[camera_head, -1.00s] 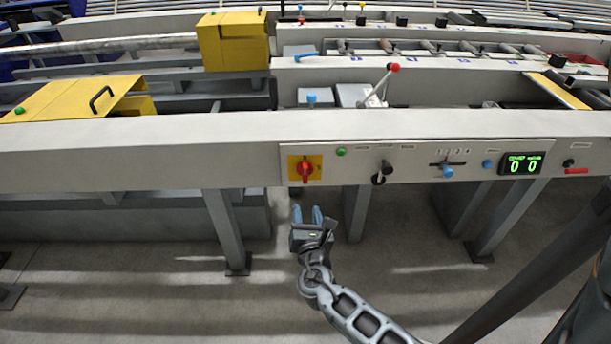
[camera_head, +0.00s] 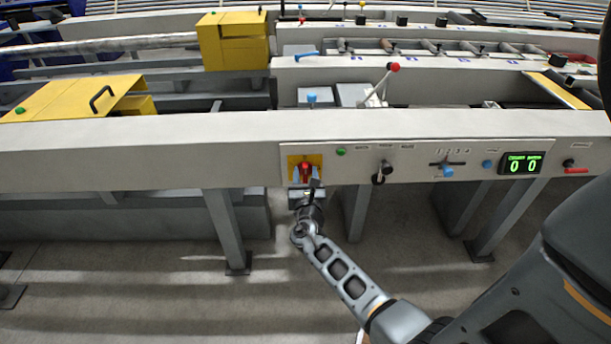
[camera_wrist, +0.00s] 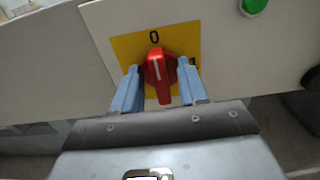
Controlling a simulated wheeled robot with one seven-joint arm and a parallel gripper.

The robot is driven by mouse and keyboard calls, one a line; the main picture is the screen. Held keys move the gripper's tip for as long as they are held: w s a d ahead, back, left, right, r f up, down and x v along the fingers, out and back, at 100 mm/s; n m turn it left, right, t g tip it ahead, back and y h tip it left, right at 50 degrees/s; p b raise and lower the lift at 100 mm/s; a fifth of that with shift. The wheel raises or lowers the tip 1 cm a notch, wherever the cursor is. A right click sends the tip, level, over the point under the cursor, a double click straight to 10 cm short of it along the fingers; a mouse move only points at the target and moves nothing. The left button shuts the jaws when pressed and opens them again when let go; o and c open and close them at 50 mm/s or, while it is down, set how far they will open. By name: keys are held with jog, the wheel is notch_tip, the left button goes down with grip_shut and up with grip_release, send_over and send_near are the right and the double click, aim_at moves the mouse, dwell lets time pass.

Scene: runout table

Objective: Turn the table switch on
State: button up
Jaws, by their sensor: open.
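The table switch is a red rotary knob (camera_wrist: 159,72) on a yellow plate (camera_wrist: 128,46) at the left end of the grey control panel. In the wrist view its white mark points up toward the "0". In the head view the knob (camera_head: 306,171) is partly covered by my gripper. My gripper (camera_wrist: 157,85) is open, with one blue finger on each side of the knob. I cannot tell whether either finger touches it. In the head view my gripper (camera_head: 306,182) reaches up to the panel from below.
A table leg (camera_head: 229,230) stands left of my arm.

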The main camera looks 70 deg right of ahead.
grip_shut()
dwell(0.3)
jog(key=shift+b, duration=0.35)
jog(key=m+b, duration=0.3)
jog(key=m, duration=0.1)
jog(key=shift+f+b, duration=0.2)
jog(key=shift+b, duration=0.1)
jog(key=shift+s+d+f+m+b, duration=0.1)
jog(key=shift+s+m+b, duration=0.05)
jog(key=shift+m+b, duration=2.05)
jog(key=shift+s+d+m+b, duration=0.1)
jog(key=shift+m+b, duration=1.9)
jog(key=shift+m, duration=0.4)
jog(key=shift+s+f+m+b, duration=0.1)
jog(key=shift+s+m+b, duration=0.05)
jog(key=shift+m+b, duration=2.05)
jog(key=shift+r+m, duration=0.1)
jog(key=shift+m, duration=0.2)
